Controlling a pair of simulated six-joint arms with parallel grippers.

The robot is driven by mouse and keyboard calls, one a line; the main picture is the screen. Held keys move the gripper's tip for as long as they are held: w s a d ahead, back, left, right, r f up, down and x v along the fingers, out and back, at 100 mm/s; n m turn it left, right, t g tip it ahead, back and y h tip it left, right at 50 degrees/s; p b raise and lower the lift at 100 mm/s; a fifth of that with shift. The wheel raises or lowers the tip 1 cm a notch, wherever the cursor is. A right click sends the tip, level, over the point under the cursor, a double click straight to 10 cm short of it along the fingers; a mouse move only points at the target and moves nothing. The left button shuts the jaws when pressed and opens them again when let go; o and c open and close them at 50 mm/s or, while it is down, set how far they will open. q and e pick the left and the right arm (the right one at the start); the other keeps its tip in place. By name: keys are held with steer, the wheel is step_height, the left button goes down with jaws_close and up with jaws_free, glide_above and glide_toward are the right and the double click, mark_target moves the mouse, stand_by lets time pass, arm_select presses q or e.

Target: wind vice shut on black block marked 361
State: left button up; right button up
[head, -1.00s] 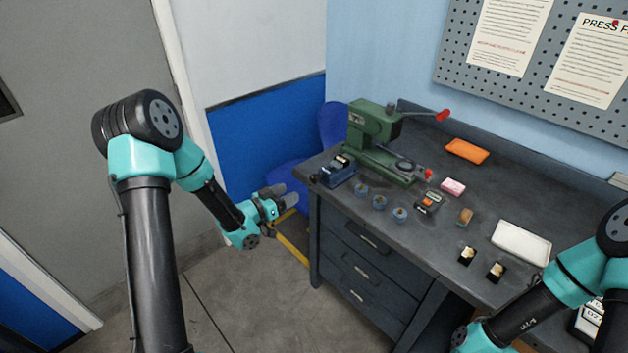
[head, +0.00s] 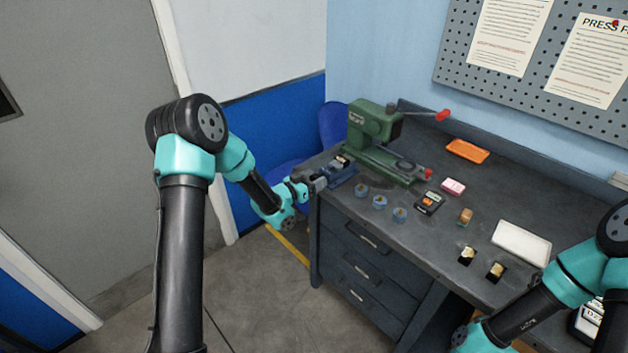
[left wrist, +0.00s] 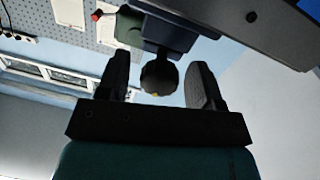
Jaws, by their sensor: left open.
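The small blue vice (head: 342,174) stands at the bench's left end, in front of the green press. A dark block with a pale top (head: 342,160) sits at its jaws; its marking is too small to read. My left gripper (head: 319,184) is at the vice's left end. In the left wrist view, my open gripper (left wrist: 160,72) has a finger on each side of a dark round knob (left wrist: 159,77), with gaps showing. The knob is below the vice body (left wrist: 168,34) in that picture. My right gripper is out of the picture.
The green press (head: 372,130) has red-tipped handles. Several blue round pieces (head: 380,202), a dark box with an orange mark (head: 429,203), a pink block (head: 453,187), an orange tray (head: 467,151) and a white tray (head: 521,243) lie on the bench (head: 450,245).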

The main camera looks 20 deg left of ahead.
arm_select(q)
steer(key=c, duration=0.9)
steer(key=shift+m, duration=0.4)
steer(key=m, duration=0.9)
steer(key=shift+y, duration=0.4)
steer(key=m, duration=0.5)
steer(key=shift+m+y, duration=0.5)
steer(key=shift+m, duration=1.7)
